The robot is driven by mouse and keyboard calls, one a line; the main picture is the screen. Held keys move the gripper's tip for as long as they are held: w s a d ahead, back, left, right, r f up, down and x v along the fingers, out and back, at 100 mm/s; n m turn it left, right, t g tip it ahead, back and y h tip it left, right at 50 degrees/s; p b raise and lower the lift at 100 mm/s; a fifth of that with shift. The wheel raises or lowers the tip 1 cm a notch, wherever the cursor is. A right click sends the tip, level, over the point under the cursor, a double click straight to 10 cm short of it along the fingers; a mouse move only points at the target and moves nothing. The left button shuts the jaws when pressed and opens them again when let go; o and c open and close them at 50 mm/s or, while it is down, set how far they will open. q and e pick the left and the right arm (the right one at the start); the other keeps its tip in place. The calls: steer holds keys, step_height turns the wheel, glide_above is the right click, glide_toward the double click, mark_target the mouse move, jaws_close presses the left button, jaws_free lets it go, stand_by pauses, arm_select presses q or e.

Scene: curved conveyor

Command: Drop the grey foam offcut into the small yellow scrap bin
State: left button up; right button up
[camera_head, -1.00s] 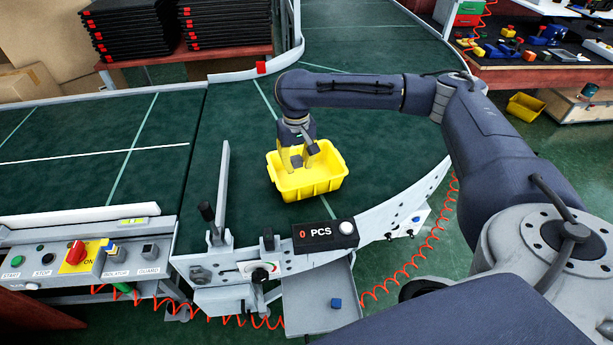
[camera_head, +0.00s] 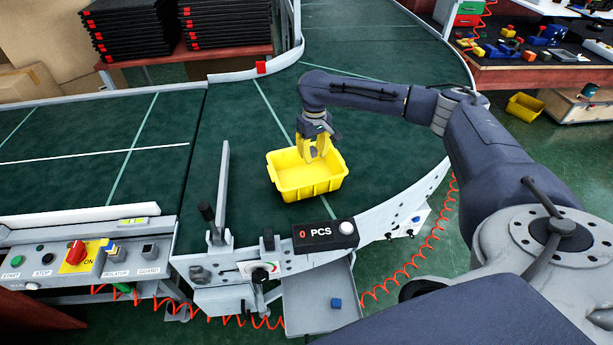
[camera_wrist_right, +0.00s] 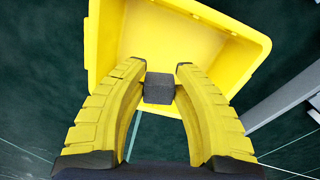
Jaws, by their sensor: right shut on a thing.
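A yellow bin (camera_head: 322,186) stands upright and open on the green conveyor in the head view. It also fills the upper part of the right wrist view (camera_wrist_right: 110,45), and its visible inside looks empty. My right gripper (camera_head: 314,154) has yellow fingers and hangs over the bin's far side. In the right wrist view my right gripper (camera_wrist_right: 161,70) is shut on the grey foam offcut (camera_wrist_right: 159,88), a small dark block between the fingertips. There the offcut overlaps the bin's wall. In the head view the fingers mostly hide the offcut. My left gripper is not in view.
A second yellow bin (camera_head: 525,107) stands on the floor at right. The belt (camera_head: 240,110) left of the bin is clear.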

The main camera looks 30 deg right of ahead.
steer(key=shift+f, duration=1.35)
steer(key=o, duration=0.8)
steer(key=shift+r, duration=6)
